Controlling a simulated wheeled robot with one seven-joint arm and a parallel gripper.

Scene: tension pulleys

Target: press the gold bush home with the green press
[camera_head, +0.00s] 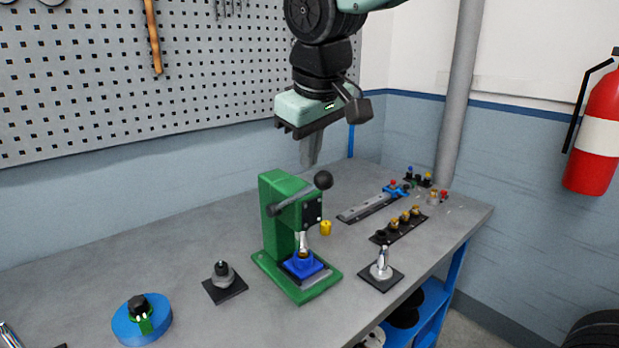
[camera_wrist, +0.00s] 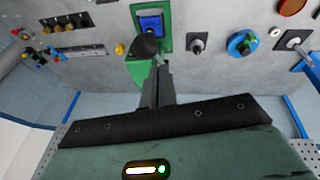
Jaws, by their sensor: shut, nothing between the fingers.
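The green press (camera_head: 277,200) stands on the bench, and its frame also shows in the wrist view (camera_wrist: 165,12). Its lever ends in a black ball (camera_head: 323,180), which is large in the wrist view (camera_wrist: 146,46). A blue nest (camera_head: 303,268) sits on the press base under the ram. A small gold-brown spot, perhaps the gold bush (camera_head: 303,254), shows in the nest below a silver part; its seating is too small to tell. My gripper (camera_head: 308,163) is shut and empty, pointing down above and slightly left of the ball in the head view; its fingertips (camera_wrist: 160,64) appear close beside the ball.
A yellow piece (camera_head: 325,228) shows just right of the press. A black plate with a silver post (camera_head: 382,266) stands right of it, and a strip of gold and black parts (camera_head: 404,221) lies behind. A grey pulley part (camera_head: 223,275) and a blue disc (camera_head: 142,320) stand left.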

